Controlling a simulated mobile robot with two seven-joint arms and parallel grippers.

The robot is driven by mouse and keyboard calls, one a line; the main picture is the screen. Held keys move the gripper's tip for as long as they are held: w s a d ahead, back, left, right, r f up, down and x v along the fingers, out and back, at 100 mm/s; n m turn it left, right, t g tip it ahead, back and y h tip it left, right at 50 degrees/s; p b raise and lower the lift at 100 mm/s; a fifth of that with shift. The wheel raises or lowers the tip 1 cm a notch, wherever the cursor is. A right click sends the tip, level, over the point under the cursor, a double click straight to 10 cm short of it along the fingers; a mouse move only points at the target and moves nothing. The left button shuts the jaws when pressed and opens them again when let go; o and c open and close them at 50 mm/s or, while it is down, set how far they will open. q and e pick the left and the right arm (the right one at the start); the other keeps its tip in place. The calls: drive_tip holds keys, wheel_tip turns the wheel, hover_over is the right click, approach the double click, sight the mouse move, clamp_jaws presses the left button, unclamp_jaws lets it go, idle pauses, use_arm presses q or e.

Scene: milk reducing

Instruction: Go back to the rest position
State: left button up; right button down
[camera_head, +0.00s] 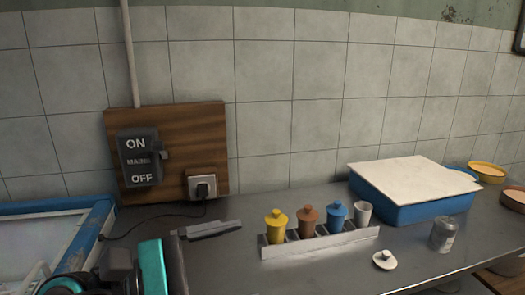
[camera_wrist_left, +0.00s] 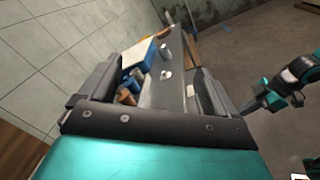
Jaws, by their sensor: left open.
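My left gripper (camera_wrist_left: 156,68) is open in the left wrist view, with its two dark fingers spread wide and nothing held between them. In the head view its teal and dark body (camera_head: 152,268) is at the bottom left, above the counter, and one grey finger (camera_head: 208,229) reaches right. The rest of it is cut off by the frame. My right gripper (camera_wrist_left: 256,104) shows small at the right of the left wrist view, over the floor side. Its fingertips are too small to read.
On the counter (camera_head: 320,268) a rack (camera_head: 320,242) holds yellow (camera_head: 276,228), brown (camera_head: 308,222) and blue (camera_head: 337,217) lidded pots and a pale open cup (camera_head: 363,213). A switch board (camera_head: 170,125) is on the wall.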

use_arm(q)
drive_tip(key=w+a+r+n+t+y, duration=0.2)
drive_tip(key=a+n+t+y, duration=0.2)
drive_tip(key=n+t, duration=0.65)
drive_tip(key=w+a+r+n+t+y, duration=0.25)
drive_tip(key=a+n+t, duration=0.25)
drive_tip(key=n, duration=1.1)
drive_tip(key=a+f+n+g+y, duration=0.4)
drive_tip(key=a+f+n+y, duration=0.6)
drive_tip(key=n, duration=0.7)
drive_tip(key=s+f+n+g+y, duration=0.1)
drive_tip(key=s+f+n+g, duration=0.25)
drive_tip(key=f, duration=0.25)
drive_tip(key=s+f+n+g+y, duration=0.2)
drive_tip(key=s+f+n+g, duration=0.15)
drive_tip(key=f, duration=0.35)
drive_tip(key=s+d+f+n+g+h, duration=0.3)
drive_tip(key=s+f+n+g, duration=0.4)
drive_tip(key=s, duration=0.5)
drive_tip(key=w+d+f+m+t+h, duration=0.1)
drive_tip(key=w+d+f+m+t, duration=0.1)
drive_tip(key=w+f+t, duration=0.5)
wheel_tip(320, 180, down, 2)
drive_tip(key=shift+w+d+f, duration=0.2)
drive_tip(key=shift+d, duration=0.25)
drive_tip(key=shift+o, duration=0.4)
